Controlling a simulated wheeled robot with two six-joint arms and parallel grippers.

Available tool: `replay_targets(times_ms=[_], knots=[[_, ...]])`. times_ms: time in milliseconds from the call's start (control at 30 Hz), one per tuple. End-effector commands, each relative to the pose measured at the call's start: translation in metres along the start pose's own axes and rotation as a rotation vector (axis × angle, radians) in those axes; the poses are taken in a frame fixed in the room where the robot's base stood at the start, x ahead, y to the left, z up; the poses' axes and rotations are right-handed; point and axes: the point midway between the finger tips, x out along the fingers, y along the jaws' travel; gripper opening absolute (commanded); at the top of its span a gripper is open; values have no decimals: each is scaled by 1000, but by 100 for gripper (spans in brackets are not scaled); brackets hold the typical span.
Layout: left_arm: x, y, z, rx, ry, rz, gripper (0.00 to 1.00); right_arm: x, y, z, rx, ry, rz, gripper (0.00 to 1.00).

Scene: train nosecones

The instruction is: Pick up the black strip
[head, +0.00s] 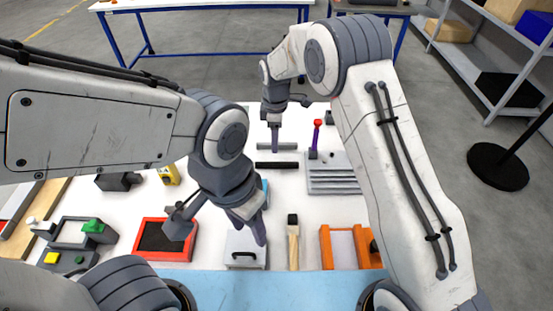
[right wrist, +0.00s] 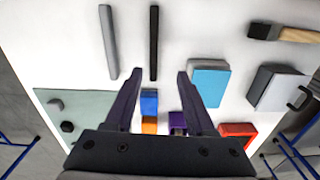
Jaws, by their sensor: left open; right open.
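The black strip (head: 277,165) lies flat on the white table in the head view, just in front of a parallel grey strip (head: 266,147). In the right wrist view the black strip (right wrist: 153,45) runs lengthwise, apart from the grey strip (right wrist: 108,42) on its left. My right gripper (head: 275,143) is open and empty above the table near the strips. In its wrist view the fingertips (right wrist: 154,80) stand apart, with the black strip's near end between their lines. My left gripper (head: 220,228) is open and empty, between the red tray and the white box.
A red-framed tray (head: 164,240), a white box with a black handle (head: 245,249), a brush (head: 293,250) and an orange holder (head: 345,248) stand at the front. A grey slotted block (head: 335,175) and a purple, red-topped tool (head: 315,138) are right of the strips.

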Motion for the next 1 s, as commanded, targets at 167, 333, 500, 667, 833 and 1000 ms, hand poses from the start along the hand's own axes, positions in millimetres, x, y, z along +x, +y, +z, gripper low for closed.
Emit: replay_targets(times_ms=[167,333,500,667,833,1000], knots=[[-8,1,0,0,0,0,50,20,14,4,-52,-5,-3,55],[-17,1,-1,-1,0,0,50,46,14,4,-57,-6,-5,55],[-22,2,-1,-1,0,0,50,65,14,3,-56,-5,-2,55],[-31,2,-2,-1,0,0,50,75,13,4,-56,-5,-3,55],[-50,4,-3,2,0,0,50,97,12,4,-55,-6,-5,55],[-53,4,-3,4,0,0,50,116,13,4,-55,-5,-2,55]])
